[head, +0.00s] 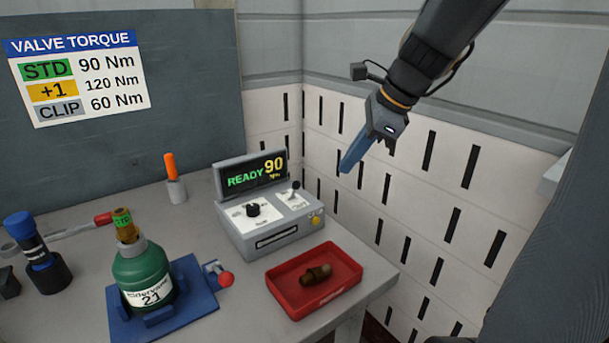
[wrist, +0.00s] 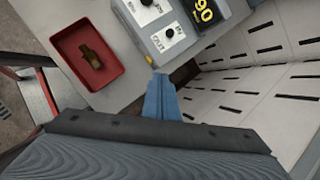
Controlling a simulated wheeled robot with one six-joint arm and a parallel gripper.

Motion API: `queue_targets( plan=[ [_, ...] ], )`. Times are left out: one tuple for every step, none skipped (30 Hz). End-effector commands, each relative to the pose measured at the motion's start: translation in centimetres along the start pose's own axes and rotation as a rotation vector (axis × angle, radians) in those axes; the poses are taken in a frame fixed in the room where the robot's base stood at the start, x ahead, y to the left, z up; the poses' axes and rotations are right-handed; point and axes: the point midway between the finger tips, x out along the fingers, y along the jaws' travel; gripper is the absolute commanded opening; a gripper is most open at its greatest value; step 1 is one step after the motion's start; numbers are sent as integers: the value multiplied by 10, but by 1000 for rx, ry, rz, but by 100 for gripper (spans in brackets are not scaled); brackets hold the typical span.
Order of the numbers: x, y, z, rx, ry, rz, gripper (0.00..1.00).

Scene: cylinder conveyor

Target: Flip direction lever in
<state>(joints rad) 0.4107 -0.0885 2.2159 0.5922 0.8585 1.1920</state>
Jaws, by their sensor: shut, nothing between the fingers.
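The control box (head: 270,229) stands at the back right of the bench, with a lit display (head: 254,176) reading "READY 90". A small lever (head: 295,187) with a dark tip stands on its top panel, right of a black dial (head: 253,210). I take it for the direction lever; its exact tilt is too small to tell. In the wrist view the box (wrist: 163,42) lies just beyond my fingertips. My gripper (head: 344,170) is shut and empty, in the air to the right of the box and apart from it. Its blue fingers also show in the wrist view (wrist: 160,77).
A red tray (head: 315,306) with a brass fitting (head: 317,274) lies in front of the box. A green bottle (head: 144,272) sits in a blue holder at left. An orange-handled tool (head: 172,168) stands behind. A slotted wall (head: 420,190) rises at right.

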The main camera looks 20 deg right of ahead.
Motion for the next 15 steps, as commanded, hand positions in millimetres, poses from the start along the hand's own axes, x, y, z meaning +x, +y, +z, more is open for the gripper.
queue_targets(
  plan=[
    [-4, -4, 0, 33, -8, -8, 0],
    [-5, -5, 1, 46, -12, -11, 0],
    [-6, -6, 1, 57, -16, -13, 0],
    [-6, -6, 1, 61, -17, -13, 0],
    [-6, -6, 2, 61, -17, -13, 0],
    [-6, -6, 2, 61, -17, -12, 0],
    [-6, -6, 2, 60, -16, -12, 0],
    [-6, -6, 2, 59, -16, -12, 0],
    [-6, -6, 2, 59, -16, -12, 0],
    [-6, -6, 2, 58, -16, -12, 0],
    [-6, -6, 2, 58, -16, -11, 0],
    [-5, -5, 2, 58, -15, -11, 0],
    [-4, -5, 2, 57, -15, -11, 0],
    [-3, -5, 2, 57, -16, -10, 0],
    [0, -5, 2, 57, -16, -9, 0]
  ],
)
